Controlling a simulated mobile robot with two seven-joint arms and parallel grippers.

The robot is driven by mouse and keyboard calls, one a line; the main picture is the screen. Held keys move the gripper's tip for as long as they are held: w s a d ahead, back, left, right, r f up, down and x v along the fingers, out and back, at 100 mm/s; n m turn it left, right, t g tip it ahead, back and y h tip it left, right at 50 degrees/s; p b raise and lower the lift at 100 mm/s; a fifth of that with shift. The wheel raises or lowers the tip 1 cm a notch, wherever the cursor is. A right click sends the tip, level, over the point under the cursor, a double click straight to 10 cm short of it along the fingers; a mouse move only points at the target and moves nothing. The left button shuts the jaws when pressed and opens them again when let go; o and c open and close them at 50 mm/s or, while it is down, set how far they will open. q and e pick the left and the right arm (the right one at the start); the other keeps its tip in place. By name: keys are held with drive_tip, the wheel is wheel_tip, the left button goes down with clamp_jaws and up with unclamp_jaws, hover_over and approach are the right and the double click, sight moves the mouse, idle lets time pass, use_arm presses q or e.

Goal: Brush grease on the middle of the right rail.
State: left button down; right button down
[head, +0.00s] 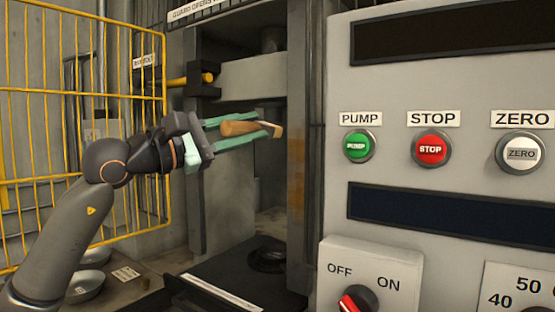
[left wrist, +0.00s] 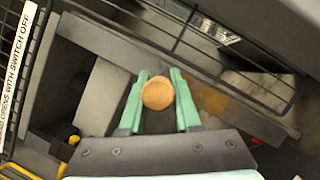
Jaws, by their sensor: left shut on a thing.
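My left gripper (head: 262,124) with green fingers is shut on a brush (head: 238,128). The brush has a wooden handle and a pale head at its right end, and it lies about level in front of the press opening. In the left wrist view the round wooden handle end (left wrist: 158,94) sits between the green fingers. The right rail (head: 306,90) is a dark vertical upright to the right of the brush, with a brownish patch at mid height. The brush head appears close to it, but I cannot tell whether they touch. My right gripper is not in view.
A yellow mesh guard (head: 80,90) stands open at the left. The control panel (head: 430,85) with pump, stop and zero buttons fills the right side. An OFF/ON switch box (head: 370,255) is below. Metal bowls (head: 84,286) lie at lower left. A dark press bed (head: 235,275) lies below the gripper.

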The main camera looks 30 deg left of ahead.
sight(267, 124)
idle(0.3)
